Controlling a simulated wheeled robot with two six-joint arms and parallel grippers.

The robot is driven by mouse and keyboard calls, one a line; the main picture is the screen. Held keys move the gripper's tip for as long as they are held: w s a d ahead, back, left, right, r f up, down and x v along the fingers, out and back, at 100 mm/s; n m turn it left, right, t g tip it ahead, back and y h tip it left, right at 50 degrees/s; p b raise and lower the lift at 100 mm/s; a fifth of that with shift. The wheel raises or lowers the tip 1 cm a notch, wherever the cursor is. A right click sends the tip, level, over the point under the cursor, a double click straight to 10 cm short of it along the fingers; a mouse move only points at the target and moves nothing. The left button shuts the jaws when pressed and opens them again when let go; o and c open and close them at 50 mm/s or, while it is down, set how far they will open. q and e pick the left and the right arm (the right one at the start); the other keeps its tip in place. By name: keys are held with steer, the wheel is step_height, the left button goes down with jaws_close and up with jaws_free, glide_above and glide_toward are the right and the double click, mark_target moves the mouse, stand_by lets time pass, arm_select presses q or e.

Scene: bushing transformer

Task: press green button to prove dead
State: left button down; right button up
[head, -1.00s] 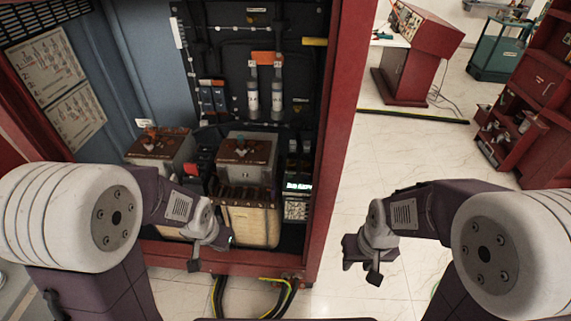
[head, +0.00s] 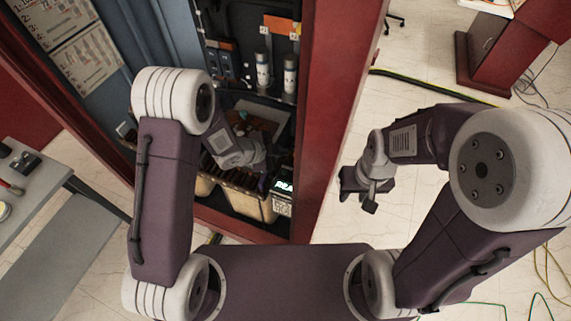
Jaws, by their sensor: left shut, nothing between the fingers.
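A small tester unit with a lit green-white display (head: 284,186) and a light keypad stands in the lower right of the open red cabinet (head: 335,100). I cannot make out a green button on it. My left arm reaches into the cabinet, and my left gripper (head: 266,180) is shut and empty just left of the display, partly lost in the dark interior. I cannot tell whether it touches the unit. My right gripper (head: 366,190) hangs outside the cabinet, right of its red frame, over the floor; its finger gap is not clear.
Wooden-sided boxes (head: 245,203) stand left of the tester, partly behind my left arm. Two grey-white cylinders (head: 290,75) are above. A grey bench (head: 30,180) stands at the left. Cables (head: 430,82) cross the open floor at the right.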

arm_select(q)
steer(key=shift+d, duration=0.15)
steer(key=b, duration=0.8)
glide_above(282, 174)
step_height(282, 174, down, 9)
steer(key=shift+d+r, duration=0.1)
steer(key=shift+s, duration=0.1)
stand_by(1.5)
steer(key=shift+f, duration=0.4)
steer(key=shift+f+b, duration=0.5)
steer(key=shift+b, duration=0.2)
steer(key=shift+r, duration=0.1)
stand_by(0.4)
steer(key=shift+r+p, duration=0.8)
steer(key=shift+r, duration=0.05)
